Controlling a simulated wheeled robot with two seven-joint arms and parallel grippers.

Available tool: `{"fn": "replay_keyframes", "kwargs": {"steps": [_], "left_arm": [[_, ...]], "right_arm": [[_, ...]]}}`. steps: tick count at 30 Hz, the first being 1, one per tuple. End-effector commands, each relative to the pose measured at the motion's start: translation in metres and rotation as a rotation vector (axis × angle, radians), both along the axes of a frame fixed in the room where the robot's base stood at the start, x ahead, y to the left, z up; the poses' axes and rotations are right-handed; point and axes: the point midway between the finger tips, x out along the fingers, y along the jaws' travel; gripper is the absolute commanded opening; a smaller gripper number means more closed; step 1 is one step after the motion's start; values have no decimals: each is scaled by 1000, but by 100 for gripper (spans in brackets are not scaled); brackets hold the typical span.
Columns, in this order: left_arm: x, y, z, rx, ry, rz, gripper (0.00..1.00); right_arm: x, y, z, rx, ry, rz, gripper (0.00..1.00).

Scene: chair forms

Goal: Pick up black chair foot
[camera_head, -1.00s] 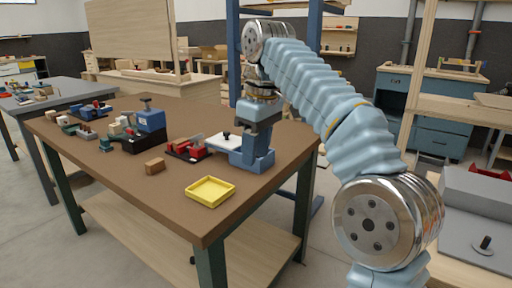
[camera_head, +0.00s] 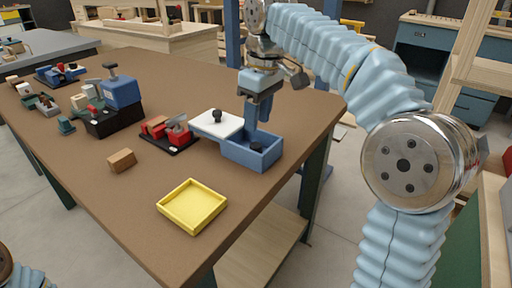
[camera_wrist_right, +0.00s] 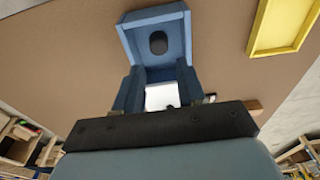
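A black rounded piece, which looks like the chair foot (camera_head: 256,147), lies inside a small open blue box (camera_head: 262,163) near the table's right edge. In the right wrist view the black foot (camera_wrist_right: 158,42) shows as a dark oval on the floor of the blue box (camera_wrist_right: 181,40). My right gripper (camera_head: 258,116) points down over the back of the box. Its two fingers (camera_wrist_right: 160,92) stand apart with nothing held between them. The foot is beyond the fingertips in the wrist view. My left gripper is out of view.
A white plate with a black knob (camera_head: 230,122) adjoins the box on the left. A red piece on a black base (camera_head: 157,127), a wooden block (camera_head: 122,160) and a yellow tray (camera_head: 183,217) are nearby. A blue and black vise-like block (camera_head: 121,93) stands farther left.

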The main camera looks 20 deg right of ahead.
Motion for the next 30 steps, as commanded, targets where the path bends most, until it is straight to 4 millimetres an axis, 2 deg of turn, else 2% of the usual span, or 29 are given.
{"fn": "replay_keyframes", "kwargs": {"steps": [3,8,16,20,25,30], "left_arm": [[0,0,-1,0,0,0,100],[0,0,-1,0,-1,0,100],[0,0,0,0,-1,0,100],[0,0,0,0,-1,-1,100],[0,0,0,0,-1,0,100],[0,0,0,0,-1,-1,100]], "right_arm": [[2,1,-18,0,0,0,40],[2,1,-29,-1,1,0,40],[3,0,-69,-1,1,1,40],[4,0,-77,0,-1,-1,40],[5,0,-77,0,-1,-1,40],[5,1,-77,0,-1,-1,15]]}}
